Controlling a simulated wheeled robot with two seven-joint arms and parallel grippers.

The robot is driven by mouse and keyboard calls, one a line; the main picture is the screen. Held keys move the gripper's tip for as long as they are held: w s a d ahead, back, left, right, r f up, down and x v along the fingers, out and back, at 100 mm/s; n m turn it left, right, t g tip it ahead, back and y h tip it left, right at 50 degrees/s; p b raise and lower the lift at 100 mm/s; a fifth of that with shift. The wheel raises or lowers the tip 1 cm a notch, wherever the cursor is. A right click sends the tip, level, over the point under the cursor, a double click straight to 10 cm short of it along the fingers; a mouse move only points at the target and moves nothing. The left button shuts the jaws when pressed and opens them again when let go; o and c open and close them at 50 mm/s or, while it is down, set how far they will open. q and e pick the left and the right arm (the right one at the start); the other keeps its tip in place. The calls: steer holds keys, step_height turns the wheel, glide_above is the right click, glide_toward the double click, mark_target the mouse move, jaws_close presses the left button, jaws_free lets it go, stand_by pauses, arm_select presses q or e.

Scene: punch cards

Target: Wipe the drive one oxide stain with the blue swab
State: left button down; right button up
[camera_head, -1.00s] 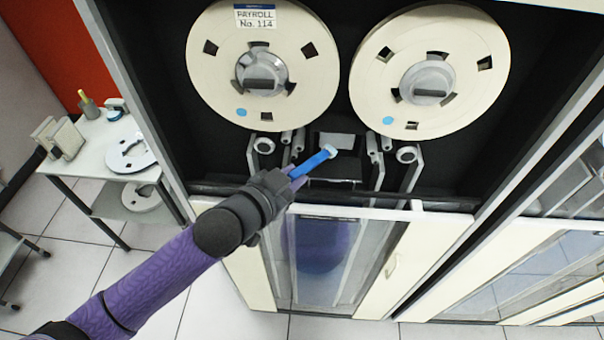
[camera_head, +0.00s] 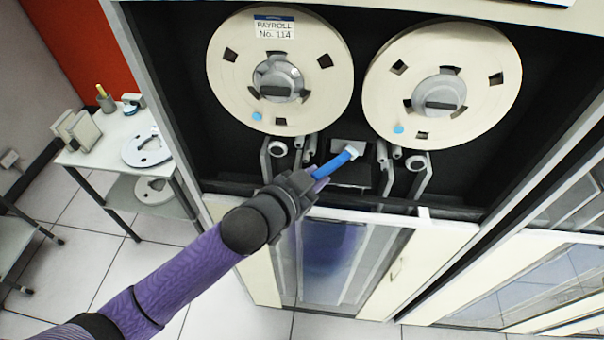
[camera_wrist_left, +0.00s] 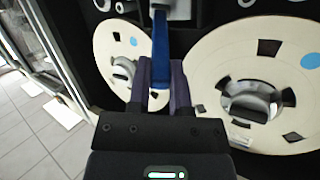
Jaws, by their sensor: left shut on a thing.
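My left gripper (camera_head: 312,183) is shut on the handle of the blue swab (camera_head: 332,166). The swab points up and to the right, and its pale tip is at the head block (camera_head: 348,146) between the two reels; I cannot tell whether it touches. In the left wrist view the gripper (camera_wrist_left: 160,85) holds the blue swab (camera_wrist_left: 160,50), whose tip is at or beyond the top edge. I cannot make out the oxide stain; the swab tip covers part of the head area. My right gripper is not in view.
The left reel (camera_head: 318,85), labelled PAYROLL No. 114, and the right reel (camera_head: 480,75) sit above the heads. Guide rollers flank the head block. A glass door (camera_head: 335,265) is below. A side table (camera_head: 110,155) with a loose reel stands at left.

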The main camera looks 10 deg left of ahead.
arm_select(q)
steer(key=shift+a+p, duration=0.25)
steer(key=shift+p, duration=0.35)
steer(key=s+a+p, duration=0.1)
steer(key=s+a, duration=0.2)
steer(key=s, duration=0.3)
steer(key=shift+a, duration=0.25)
stand_by(0.5)
